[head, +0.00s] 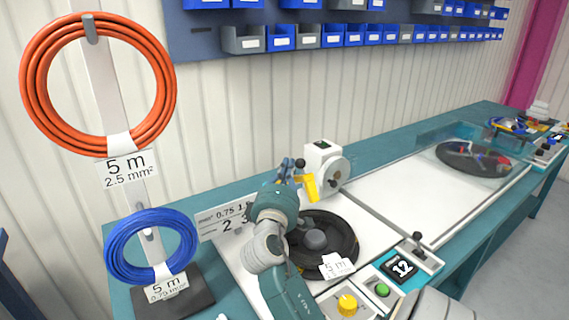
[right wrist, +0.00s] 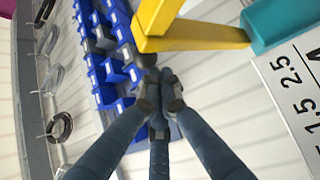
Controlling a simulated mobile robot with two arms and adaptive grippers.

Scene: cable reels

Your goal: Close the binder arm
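The yellow arm (head: 309,187), which I take to be the binder arm, shows beside my right gripper (head: 291,166), in front of the white machine (head: 322,155) with a grey disc. In the right wrist view, the yellow arm (right wrist: 195,42) is a bent bar joined to a teal part (right wrist: 285,18). My right gripper (right wrist: 160,92) has its fingers drawn together just below the yellow bar, with nothing visible between them. A dark round knob (right wrist: 126,54) shows by the fingertips; I cannot tell whether they touch it. My left gripper is not in view.
A black reel (head: 335,245) lies beside my right arm, with a white label (head: 337,265). A control panel (head: 400,268) with buttons is at the front. Orange (head: 35,80) and blue (head: 117,248) cable coils hang at the left.

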